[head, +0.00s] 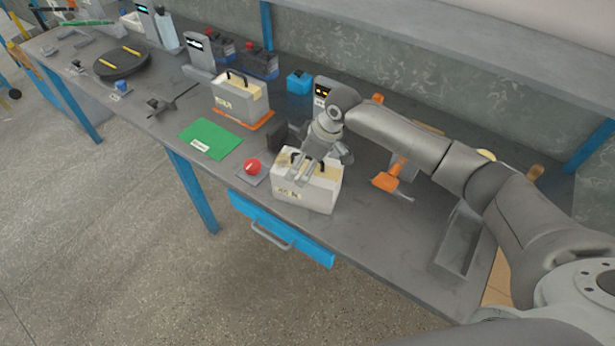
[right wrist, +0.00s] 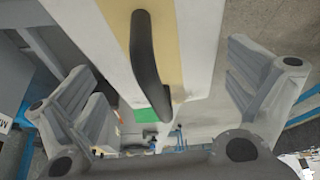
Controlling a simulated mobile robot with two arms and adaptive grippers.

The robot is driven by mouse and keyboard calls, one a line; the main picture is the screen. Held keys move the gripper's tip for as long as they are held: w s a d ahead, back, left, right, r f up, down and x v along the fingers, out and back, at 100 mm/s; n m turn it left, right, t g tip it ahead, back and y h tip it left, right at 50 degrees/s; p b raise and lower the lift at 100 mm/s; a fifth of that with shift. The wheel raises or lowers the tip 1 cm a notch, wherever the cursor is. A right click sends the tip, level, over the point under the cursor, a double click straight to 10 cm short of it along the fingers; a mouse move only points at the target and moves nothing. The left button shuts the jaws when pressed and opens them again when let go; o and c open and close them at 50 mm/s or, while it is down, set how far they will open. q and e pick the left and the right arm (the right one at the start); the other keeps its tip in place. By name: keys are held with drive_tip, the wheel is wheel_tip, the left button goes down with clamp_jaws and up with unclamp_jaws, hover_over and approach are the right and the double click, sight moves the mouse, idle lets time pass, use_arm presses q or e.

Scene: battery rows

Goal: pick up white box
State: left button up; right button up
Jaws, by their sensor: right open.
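A white box (head: 308,194) with a yellowish strip and black handle stands on the workbench near its front edge. My right gripper (head: 312,165) is over the top of this box and hides part of it. In the right wrist view the white box (right wrist: 205,45) and its black handle (right wrist: 145,50) lie between the spread fingers of my right gripper (right wrist: 165,78), which is open. I cannot tell whether any finger touches the box. A second, similar white box (head: 238,100) stands farther back on an orange base (head: 247,124). My left gripper is not in view.
A red button (head: 252,166) and a green mat (head: 210,139) lie left of the nearer box. An orange-handled tool (head: 386,182) lies to its right. A blue drawer (head: 280,230) is below the workbench (head: 360,235). Dark batteries (head: 262,63) stand at the back.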

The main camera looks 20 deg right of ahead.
drive_tip(key=shift+w+a+f, duration=0.15)
drive_tip(key=shift+f, duration=0.4)
drive_tip(key=c, duration=1.7)
drive_tip(key=shift+w+r, duration=0.1)
drive_tip(key=shift+r, duration=0.1)
drive_tip(key=shift+c, duration=0.8)
drive_tip(key=shift+a, duration=0.1)
